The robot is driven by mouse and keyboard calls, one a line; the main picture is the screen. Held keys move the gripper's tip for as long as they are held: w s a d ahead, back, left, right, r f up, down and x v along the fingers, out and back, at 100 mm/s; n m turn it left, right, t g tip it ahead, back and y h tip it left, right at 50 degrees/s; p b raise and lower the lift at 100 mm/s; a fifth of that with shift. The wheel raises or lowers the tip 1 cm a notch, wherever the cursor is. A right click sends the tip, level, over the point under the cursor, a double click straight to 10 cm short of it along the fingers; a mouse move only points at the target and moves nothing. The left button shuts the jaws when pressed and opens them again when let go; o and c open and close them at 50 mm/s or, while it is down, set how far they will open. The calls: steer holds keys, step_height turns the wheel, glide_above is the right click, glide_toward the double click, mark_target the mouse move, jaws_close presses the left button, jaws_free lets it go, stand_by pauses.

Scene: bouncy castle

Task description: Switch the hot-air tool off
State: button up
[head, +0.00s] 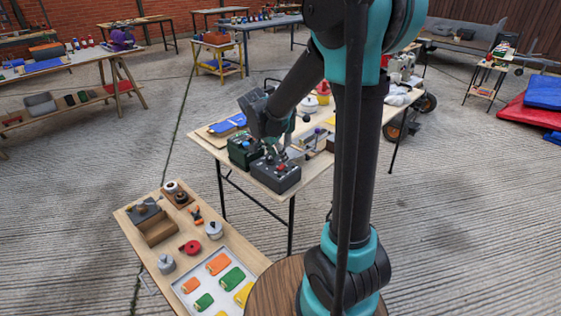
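A dark grey box (275,178) with a small red part and other small controls on top sits at the near corner of the wooden table (312,176). It may be the hot-air tool or its control box; I cannot tell, and its switch position is too small to read. My gripper (275,154) points down just above the far side of this box. I cannot see whether it touches the box. Its fingers are small and dark, and their opening is unclear. A dark green case (242,153) stands just left of the box.
Blue and yellow flat items (227,126) lie behind the green case. Grey parts and small tools (318,138) crowd the table right of my gripper. A low wooden bench (228,257) in front holds a tray of coloured blocks (212,283). Open concrete floor lies left.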

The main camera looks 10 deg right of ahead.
steer(key=v, duration=0.7)
steer(key=shift+r, duration=0.35)
steer(key=s+d+f+n+y, duration=0.1)
steer(key=s+d+f+n, duration=0.1)
steer(key=s, duration=0.4)
steer(key=s+d+f+n+t+y, duration=0.1)
steer(key=s+d+f+n, duration=0.2)
steer(key=s+f+n, duration=0.2)
steer(key=s+d+f+n+y, duration=0.1)
steer(key=s+d+f+n, duration=0.1)
steer(key=s+f, duration=0.3)
steer(key=s+n, duration=0.1)
steer(key=s, duration=0.2)
steer(key=shift+s+d+n+y, duration=0.15)
steer(key=shift+d+n+y, duration=0.2)
steer(key=shift+n+y, duration=0.05)
